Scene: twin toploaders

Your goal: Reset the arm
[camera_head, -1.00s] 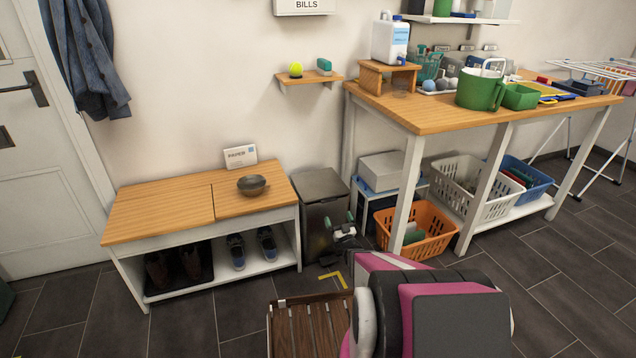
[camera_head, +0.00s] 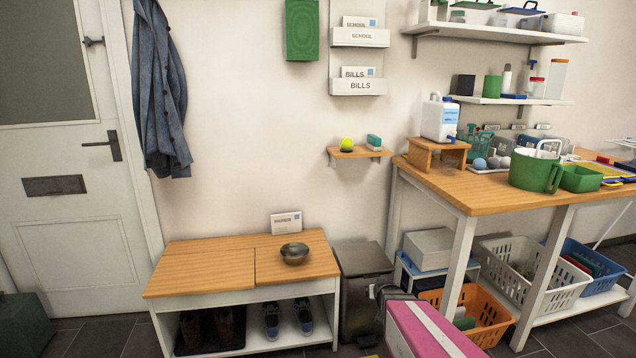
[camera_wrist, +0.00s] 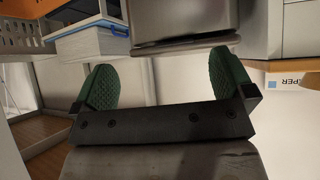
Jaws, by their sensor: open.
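My gripper shows in the wrist view (camera_wrist: 168,88), with its two green textured fingers spread wide apart and nothing between them. It faces the grey metal bin (camera_wrist: 185,25), which also stands between the bench and the worktable in the head view (camera_head: 362,290). In the head view my pink and grey arm (camera_head: 430,330) reaches up from the bottom edge, and the gripper's fingers cannot be made out there.
A wooden-topped shoe bench (camera_head: 205,265) holds a grey bowl (camera_head: 295,253) and a card (camera_head: 286,222). An orange basket (camera_head: 485,312) and a white basket (camera_head: 520,275) sit under the worktable (camera_head: 470,190). The door (camera_head: 75,200) is at left.

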